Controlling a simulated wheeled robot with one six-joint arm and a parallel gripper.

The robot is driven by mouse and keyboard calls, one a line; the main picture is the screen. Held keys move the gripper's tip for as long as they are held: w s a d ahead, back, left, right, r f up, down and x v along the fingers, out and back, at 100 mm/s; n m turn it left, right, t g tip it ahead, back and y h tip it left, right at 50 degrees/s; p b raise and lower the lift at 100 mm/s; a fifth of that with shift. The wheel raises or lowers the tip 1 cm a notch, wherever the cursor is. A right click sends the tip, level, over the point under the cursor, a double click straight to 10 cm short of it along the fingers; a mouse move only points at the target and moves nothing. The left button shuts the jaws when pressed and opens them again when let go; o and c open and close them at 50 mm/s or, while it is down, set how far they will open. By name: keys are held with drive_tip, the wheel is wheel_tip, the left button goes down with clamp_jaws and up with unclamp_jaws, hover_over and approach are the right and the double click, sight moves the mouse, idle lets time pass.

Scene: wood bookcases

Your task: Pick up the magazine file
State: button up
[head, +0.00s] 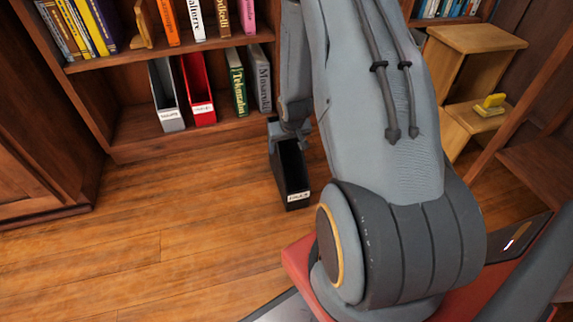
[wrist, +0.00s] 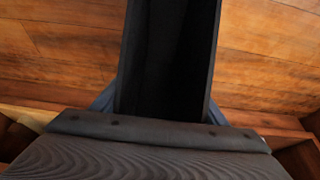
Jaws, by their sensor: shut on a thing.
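The magazine file (head: 292,176) is black, with an open top and a small white label on its narrow front. In the head view it is upright in front of the bookcase. My gripper (head: 287,133) is at its far upper end, shut on it. In the wrist view the black file (wrist: 170,55) fills the middle, and I see into its dark inside. Parts of my gripper (wrist: 160,112) show at both sides of it. I cannot tell whether the file's base touches the floor. My arm hides part of the bookcase behind.
A grey file (head: 167,95) and a red file (head: 198,90) stand on the bottom shelf, with green and grey books to their right. A wooden step stool (head: 475,40) holding a yellow object (head: 490,105) is at right. The wood floor (head: 150,220) at left is clear.

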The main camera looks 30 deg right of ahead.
drive_tip(key=shift+r, duration=0.1)
wheel_tip(320, 180, up, 10)
drive_tip(key=p, duration=0.6)
drive_tip(key=s+a+r+n+p, duration=0.1)
drive_tip(key=s+a+r, duration=0.2)
drive_tip(key=a, duration=0.4)
drive_tip(key=s+a+r+n+y+p, duration=0.1)
drive_tip(key=s+a+r, duration=0.15)
drive_tip(key=a, duration=0.45)
drive_tip(key=s+a+r+n+p, duration=0.1)
drive_tip(key=s+a+r, duration=0.1)
drive_tip(key=s+a, duration=0.35)
drive_tip(key=w+p+v, duration=0.1)
drive_tip(key=p+v, duration=1.6)
drive_tip(key=p, duration=0.1)
drive_tip(key=w+r+p+v, duration=0.1)
drive_tip(key=w+p+v, duration=0.1)
drive_tip(key=p+v, duration=1.5)
drive_tip(key=shift+w+a+r+p, duration=0.2)
drive_tip(key=shift+r+p, duration=0.15)
drive_tip(key=shift+p, duration=0.75)
drive_tip(key=shift+d, duration=0.1)
